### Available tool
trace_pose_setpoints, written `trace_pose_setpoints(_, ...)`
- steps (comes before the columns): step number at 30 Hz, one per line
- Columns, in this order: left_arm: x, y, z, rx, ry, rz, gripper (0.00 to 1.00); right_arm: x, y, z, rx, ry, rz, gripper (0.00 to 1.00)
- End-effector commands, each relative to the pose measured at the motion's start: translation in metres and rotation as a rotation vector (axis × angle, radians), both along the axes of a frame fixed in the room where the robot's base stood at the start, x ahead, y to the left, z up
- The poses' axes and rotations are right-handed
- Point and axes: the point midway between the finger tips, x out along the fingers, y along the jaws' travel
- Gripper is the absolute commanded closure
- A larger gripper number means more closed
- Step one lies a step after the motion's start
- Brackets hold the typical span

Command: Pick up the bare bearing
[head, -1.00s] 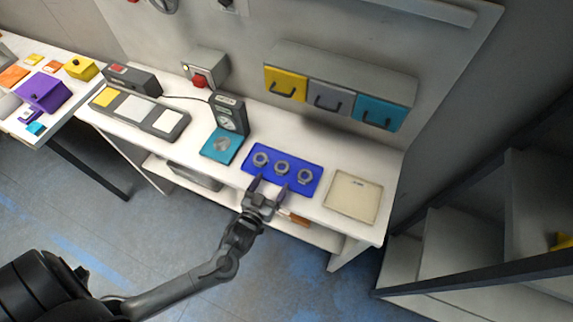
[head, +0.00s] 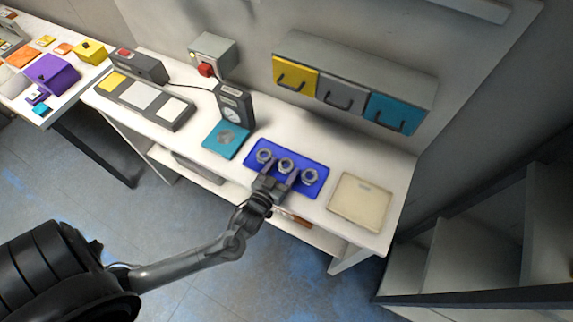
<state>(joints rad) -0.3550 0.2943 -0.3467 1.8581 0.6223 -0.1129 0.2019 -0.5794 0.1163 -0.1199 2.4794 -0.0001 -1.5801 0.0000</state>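Three grey metal ring-shaped parts sit in a row on a blue tray (head: 318,188): a left one (head: 265,156), a middle one (head: 286,165) and a right one (head: 309,177). They look alike at this size, and I cannot tell which is the bare bearing. My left gripper (head: 281,171) is open over the tray's front edge. Its two fingers point at the middle part, one on either side of its near edge. I cannot tell whether they touch it. My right gripper is not in view.
A teal plate (head: 226,139) with a dial gauge (head: 235,108) stands left of the tray. A beige tray (head: 359,202) lies to the right. Yellow, grey and teal drawers (head: 341,92) hang behind. An orange-brown handle (head: 296,218) shows below the bench's front edge.

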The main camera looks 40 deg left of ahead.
Motion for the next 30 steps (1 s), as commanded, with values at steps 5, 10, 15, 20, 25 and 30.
trace_pose_setpoints(5,0.000,0.000,0.000,0.000,0.000,0.000,0.55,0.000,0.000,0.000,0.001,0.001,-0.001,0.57)
trace_pose_setpoints(10,0.000,0.000,0.000,0.000,-0.001,0.000,0.81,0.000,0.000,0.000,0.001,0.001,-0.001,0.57)
trace_pose_setpoints(15,0.000,0.000,0.001,-0.001,-0.002,0.000,0.81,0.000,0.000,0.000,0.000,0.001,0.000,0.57)
trace_pose_setpoints(20,0.000,0.000,0.003,-0.001,-0.002,0.000,0.81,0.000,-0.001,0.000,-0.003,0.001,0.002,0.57)
trace_pose_setpoints(25,0.001,0.000,0.014,-0.001,-0.002,0.000,0.81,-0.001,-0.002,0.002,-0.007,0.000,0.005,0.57)
trace_pose_setpoints(30,0.001,0.000,0.039,-0.002,-0.006,0.000,0.81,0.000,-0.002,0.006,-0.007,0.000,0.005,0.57)
